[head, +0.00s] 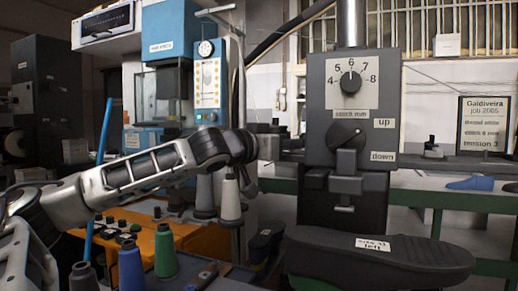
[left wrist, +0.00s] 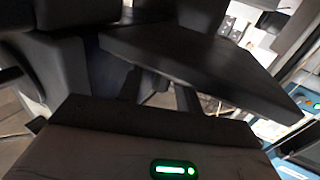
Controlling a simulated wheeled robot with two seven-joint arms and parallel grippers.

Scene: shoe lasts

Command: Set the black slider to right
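I cannot single out a black slider with certainty. The grey machine (head: 350,115) at right carries a numbered dial (head: 350,82) and, below it, a dark knob with a lever (head: 347,140) between the labels "up" and "down". A black shoe-shaped form (head: 370,258) marked "left" lies under it. My left gripper (head: 247,182) points down, left of the machine and apart from its lever. In the left wrist view its two fingers (left wrist: 160,92) stand apart with background between them; a dark slab (left wrist: 190,48) hides their tips. My right gripper is out of view.
An orange panel (head: 175,240) with several black controls (head: 120,228) is below my left arm. Thread cones stand near it, including green (head: 165,250) and blue (head: 131,268). A blue machine (head: 168,48) stands behind. A green-edged bench (head: 425,195) runs at right.

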